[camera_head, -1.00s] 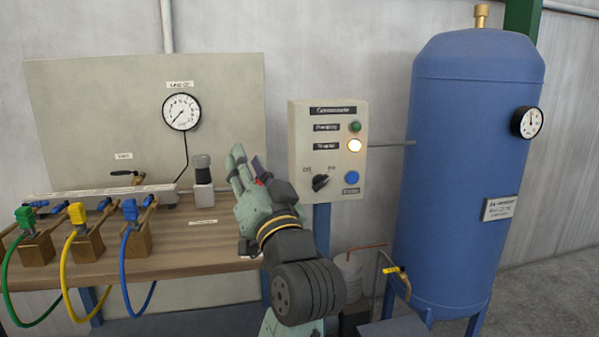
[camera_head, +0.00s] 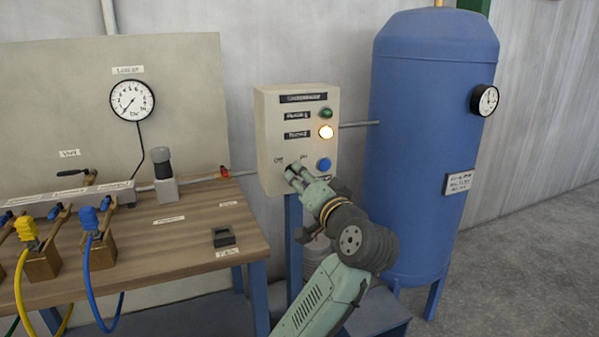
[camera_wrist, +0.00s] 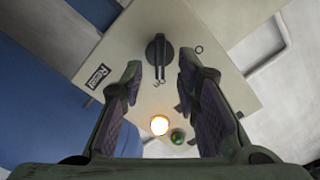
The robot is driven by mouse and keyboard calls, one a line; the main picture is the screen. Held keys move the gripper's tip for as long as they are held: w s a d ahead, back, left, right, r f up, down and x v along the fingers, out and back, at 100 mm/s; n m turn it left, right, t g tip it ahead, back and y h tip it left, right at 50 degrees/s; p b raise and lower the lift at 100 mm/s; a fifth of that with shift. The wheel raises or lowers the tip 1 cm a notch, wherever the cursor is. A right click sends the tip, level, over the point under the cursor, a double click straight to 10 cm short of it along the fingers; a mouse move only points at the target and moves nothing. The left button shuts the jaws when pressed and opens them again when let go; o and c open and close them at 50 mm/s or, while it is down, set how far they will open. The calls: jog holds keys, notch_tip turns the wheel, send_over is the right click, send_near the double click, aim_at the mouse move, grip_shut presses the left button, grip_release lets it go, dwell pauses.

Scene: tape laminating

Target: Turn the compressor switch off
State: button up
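The compressor switch is a black rotary knob (camera_wrist: 158,50) on the grey control box (camera_head: 263,135). In the head view my gripper hides the knob. My gripper (camera_head: 294,172) is at the lower front of the box there. In the wrist view my gripper (camera_wrist: 160,68) is open and empty, its dark-padded fingers apart with the knob ahead, between the tips.
A blue tank (camera_head: 425,140) with a gauge (camera_head: 484,100) stands right of the box. At left, a wooden workbench (camera_head: 190,245) holds a dark block (camera_head: 223,237), a grey fitting (camera_head: 164,175) and hose valves. A round gauge (camera_head: 132,101) is on the back panel.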

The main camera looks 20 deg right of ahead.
jog(key=shift+w, duration=1.05)
grip_shut()
